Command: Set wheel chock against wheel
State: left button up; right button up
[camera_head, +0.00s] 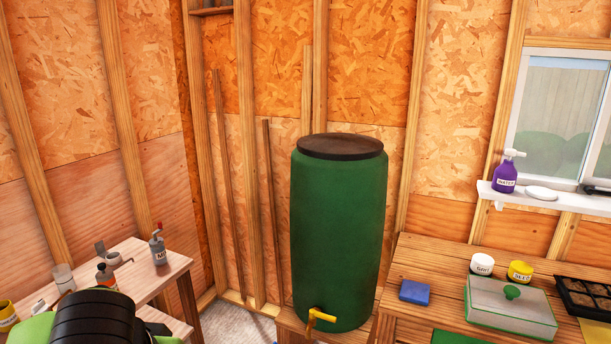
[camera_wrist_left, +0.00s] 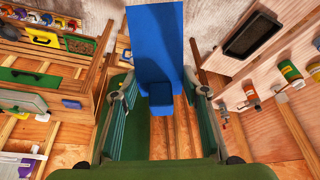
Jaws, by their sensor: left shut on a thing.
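A blue piece (camera_wrist_left: 155,40), which I take to be the wheel chock, shows in the left wrist view as a broad flat face with a small block at its near end. My left gripper (camera_wrist_left: 162,92) is shut on it, with a green finger on each side. The piece sticks out beyond the fingertips. Its underside and exact contact with the fingers are hidden. I cannot make out a wheel clearly in either view. My left gripper's fingers and my right gripper do not show in the head view.
A green barrel (camera_head: 340,230) with a yellow tap stands at the back. A wooden workbench (camera_head: 420,265) at the right holds a blue sponge (camera_head: 415,291), jars and a green-handled box (camera_head: 511,305). A wooden table (camera_head: 150,285) with bottles stands at the left.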

pick_arm(q)
jog(key=shift+w+f, duration=0.1)
jog(key=shift+f, duration=0.4)
jog(key=shift+w+a+f, duration=0.1)
jog(key=shift+w+f, duration=0.2)
jog(key=shift+w, duration=0.35)
jog(key=shift+w+d+f, duration=0.1)
jog(key=shift+w+f, duration=0.15)
jog(key=shift+w, duration=0.45)
jog(key=shift+w+a+f, duration=0.1)
jog(key=shift+w+f, duration=0.2)
jog(key=shift+w, duration=0.35)
jog(key=shift+s+f, duration=0.1)
jog(key=shift+s, duration=0.05)
